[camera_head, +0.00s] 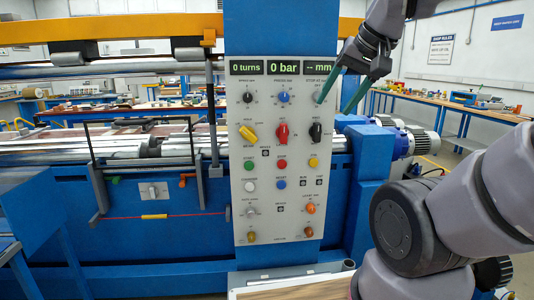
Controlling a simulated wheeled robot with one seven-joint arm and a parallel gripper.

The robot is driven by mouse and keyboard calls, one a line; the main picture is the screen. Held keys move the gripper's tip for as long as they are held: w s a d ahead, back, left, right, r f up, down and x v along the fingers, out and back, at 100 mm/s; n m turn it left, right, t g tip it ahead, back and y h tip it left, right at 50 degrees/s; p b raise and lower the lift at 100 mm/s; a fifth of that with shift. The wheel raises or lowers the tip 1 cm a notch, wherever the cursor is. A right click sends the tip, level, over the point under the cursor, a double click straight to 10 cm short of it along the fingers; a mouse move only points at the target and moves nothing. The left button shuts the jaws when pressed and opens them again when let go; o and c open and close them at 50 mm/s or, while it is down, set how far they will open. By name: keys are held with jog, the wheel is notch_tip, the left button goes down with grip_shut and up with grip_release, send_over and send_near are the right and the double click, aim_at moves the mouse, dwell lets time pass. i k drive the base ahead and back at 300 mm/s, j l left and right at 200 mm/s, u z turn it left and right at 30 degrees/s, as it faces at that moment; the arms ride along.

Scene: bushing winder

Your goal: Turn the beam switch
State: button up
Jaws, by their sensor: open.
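A grey control panel (279,170) on a blue column carries several knobs, switches and buttons. A yellow handle (248,134), a red handle (282,132) and a black handle (315,132) sit in a row below the dials. Lower down are a grey knob (251,211), an orange knob (310,208) and a brownish knob (251,236). The small labels are hard to read, so I cannot tell which control is the beam switch. My gripper (333,108) is open, with teal fingers pointing down at the panel's upper right edge, and holds nothing. One finger overlaps the upper right dial.
Displays at the panel top read "0 turns" and "0 bar". Left of the panel are metal rollers (110,150), a lever bracket and a small grey switch plate (154,190). A board edge (295,288) lies below the panel.

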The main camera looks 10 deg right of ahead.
aim_at(248, 134)
jog(key=i+j+z, duration=0.2)
jog(key=j, duration=0.25)
jog(key=j+z, duration=0.2)
jog(key=j, duration=0.25)
jog(key=i+j+z, duration=0.2)
jog(key=j, duration=0.25)
jog(key=k, duration=0.1)
